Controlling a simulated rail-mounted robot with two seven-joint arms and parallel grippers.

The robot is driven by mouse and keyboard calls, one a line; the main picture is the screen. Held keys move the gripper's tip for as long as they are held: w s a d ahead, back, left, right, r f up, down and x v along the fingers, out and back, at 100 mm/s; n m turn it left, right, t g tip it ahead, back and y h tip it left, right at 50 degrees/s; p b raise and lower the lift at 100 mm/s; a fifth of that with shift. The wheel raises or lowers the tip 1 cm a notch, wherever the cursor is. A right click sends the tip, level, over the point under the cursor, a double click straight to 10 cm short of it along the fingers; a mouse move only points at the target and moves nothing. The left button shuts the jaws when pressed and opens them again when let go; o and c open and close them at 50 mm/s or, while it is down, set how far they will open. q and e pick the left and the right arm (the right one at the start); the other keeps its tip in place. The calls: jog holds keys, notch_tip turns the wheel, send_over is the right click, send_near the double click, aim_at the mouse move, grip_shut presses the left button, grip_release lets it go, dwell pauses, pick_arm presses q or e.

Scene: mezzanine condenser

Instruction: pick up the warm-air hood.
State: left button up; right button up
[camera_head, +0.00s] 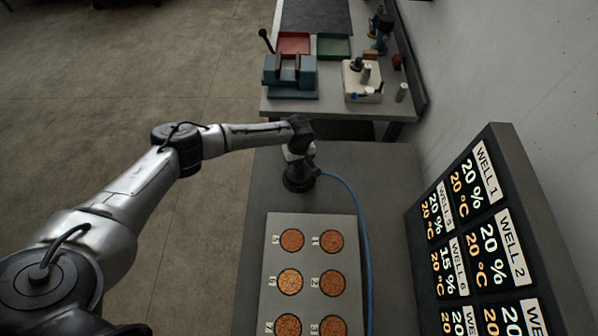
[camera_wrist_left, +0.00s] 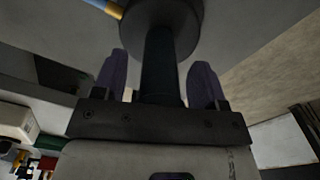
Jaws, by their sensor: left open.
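The warm-air hood (camera_head: 299,181) is a dark round body on the grey bench top, just beyond the plate of wells, with a blue hose running from it. In the left wrist view the hood (camera_wrist_left: 160,25) shows as a dark disc with a dark upright stem. My left gripper (camera_head: 298,153) is above the hood. In the left wrist view its two purple-grey fingers (camera_wrist_left: 159,80) stand open on either side of the stem, with visible gaps. My right gripper is not in view.
The pale well plate (camera_head: 311,262) holds several round orange-brown wells. The blue hose (camera_head: 364,230) runs along its right side. A slanted display panel (camera_head: 490,140) stands at right. A farther bench (camera_head: 335,107) carries a blue-grey vise, trays and a cream device.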

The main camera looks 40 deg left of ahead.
pick_arm(q)
grip_shut()
dwell(0.5)
